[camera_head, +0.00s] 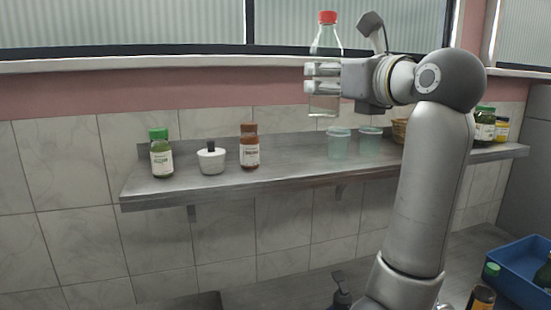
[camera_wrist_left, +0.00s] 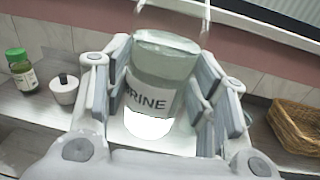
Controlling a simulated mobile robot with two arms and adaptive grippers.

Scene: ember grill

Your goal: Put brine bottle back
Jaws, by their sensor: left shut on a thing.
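The brine bottle (camera_head: 326,44) is clear, with a red cap, and is upright in the head view. My left gripper (camera_head: 318,78) is shut on its body and holds it in the air above the shelf, in front of the window sill. In the left wrist view the bottle (camera_wrist_left: 164,65) sits between the gripper's fingers (camera_wrist_left: 160,85), its white label reading "RINE" with the first letter hidden. The metal shelf (camera_head: 290,172) runs along the tiled wall below. My right gripper is not in view.
On the shelf stand a green-capped bottle (camera_head: 161,155), a white pot (camera_head: 211,160), a brown bottle (camera_head: 249,148) and two tumblers (camera_head: 339,145) (camera_head: 370,142). A basket (camera_head: 399,130) and jars (camera_head: 485,124) are farther right. Bare shelf lies between brown bottle and tumblers. A blue crate (camera_head: 522,285) is lower right.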

